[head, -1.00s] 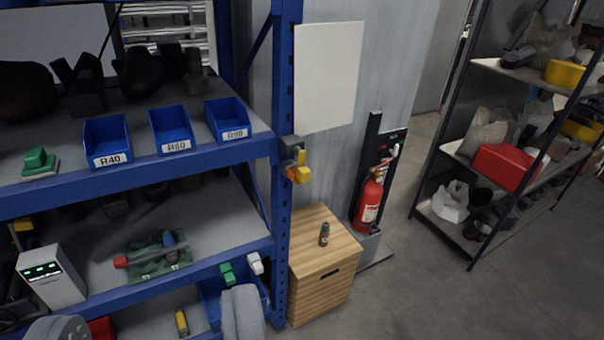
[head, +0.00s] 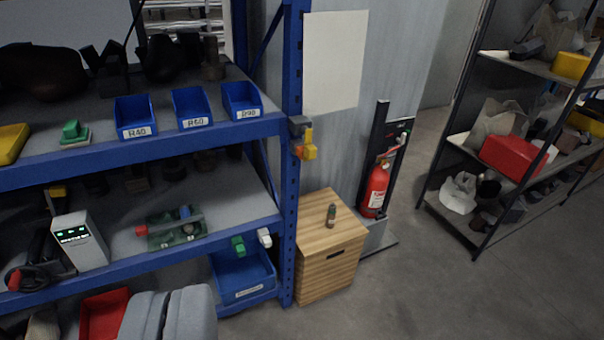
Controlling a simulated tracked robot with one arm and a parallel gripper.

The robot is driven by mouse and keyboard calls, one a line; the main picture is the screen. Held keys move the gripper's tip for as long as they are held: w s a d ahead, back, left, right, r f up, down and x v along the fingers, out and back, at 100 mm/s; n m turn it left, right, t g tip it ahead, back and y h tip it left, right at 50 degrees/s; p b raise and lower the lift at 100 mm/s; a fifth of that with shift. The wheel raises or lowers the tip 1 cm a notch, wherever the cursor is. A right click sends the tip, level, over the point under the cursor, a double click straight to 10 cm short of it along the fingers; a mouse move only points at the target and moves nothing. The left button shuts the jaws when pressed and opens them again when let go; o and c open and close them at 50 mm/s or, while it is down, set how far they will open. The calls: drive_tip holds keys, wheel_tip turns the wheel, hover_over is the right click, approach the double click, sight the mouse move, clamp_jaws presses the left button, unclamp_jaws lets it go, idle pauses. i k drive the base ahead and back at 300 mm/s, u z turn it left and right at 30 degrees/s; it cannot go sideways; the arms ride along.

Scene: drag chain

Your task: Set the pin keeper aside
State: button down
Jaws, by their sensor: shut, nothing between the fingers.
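My gripper (head: 170,294) is at the bottom left, in front of the lower shelf, with its two grey fingers together and nothing visible between them. I cannot tell for sure which thing is the pin keeper. A small green fixture (head: 172,236) with a red end and a blue piece lies on the middle shelf, above and beyond my gripper. A green knob (head: 238,246) and a white knob (head: 264,237) are at that shelf's front edge. A yellow-orange piece (head: 306,150) is on the rack's blue post.
Blue bins marked R40 (head: 136,118), R60 and R90 stand on the upper shelf. A blue bin (head: 245,278) and a red bin (head: 103,316) are low down. A wooden cabinet (head: 328,250) with a small bottle (head: 331,215) stands right of the post. The floor (head: 420,285) is clear.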

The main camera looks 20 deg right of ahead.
sight(310, 150)
drive_tip(key=k, duration=1.05)
drive_tip(key=u, duration=0.45)
drive_tip(key=i, duration=2.15)
drive_tip(key=z, duration=0.2)
